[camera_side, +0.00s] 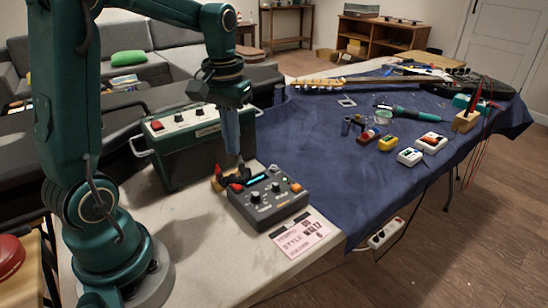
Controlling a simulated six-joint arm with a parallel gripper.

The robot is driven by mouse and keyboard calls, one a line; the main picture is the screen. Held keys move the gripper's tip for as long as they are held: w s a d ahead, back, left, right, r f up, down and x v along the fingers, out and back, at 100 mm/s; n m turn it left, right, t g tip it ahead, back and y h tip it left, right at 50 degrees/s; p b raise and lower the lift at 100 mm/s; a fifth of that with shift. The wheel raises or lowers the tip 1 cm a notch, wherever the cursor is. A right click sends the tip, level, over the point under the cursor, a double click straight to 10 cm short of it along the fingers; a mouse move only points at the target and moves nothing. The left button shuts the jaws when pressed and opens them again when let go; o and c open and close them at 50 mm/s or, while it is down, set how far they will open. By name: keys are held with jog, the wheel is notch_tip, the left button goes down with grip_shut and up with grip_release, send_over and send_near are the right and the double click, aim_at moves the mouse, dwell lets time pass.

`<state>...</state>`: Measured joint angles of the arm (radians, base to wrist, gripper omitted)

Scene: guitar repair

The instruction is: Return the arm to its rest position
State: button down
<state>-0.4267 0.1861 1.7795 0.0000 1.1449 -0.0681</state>
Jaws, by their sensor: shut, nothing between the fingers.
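My gripper (238,162) points straight down over the pale table (190,255), at the back left edge of a dark control box (268,199) with knobs and a lit cyan display. Its fingers are shut with nothing between them. I cannot tell whether the fingertips touch the box or hang just above it. My arm rises at the left and bends over to the gripper.
A pink card (300,239) lies in front of the box. A blue cloth (330,150) holds a guitar neck (318,84), a soldering iron (408,112) and several small devices.

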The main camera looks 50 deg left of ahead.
jog(key=s+d+r+m+t, duration=0.3)
jog(key=s+d+m+t, duration=0.2)
jog(key=s+d, duration=0.4)
jog(key=shift+s+d+m, duration=0.25)
jog(key=shift+d+m, duration=0.05)
jog(key=shift+d, duration=0.75)
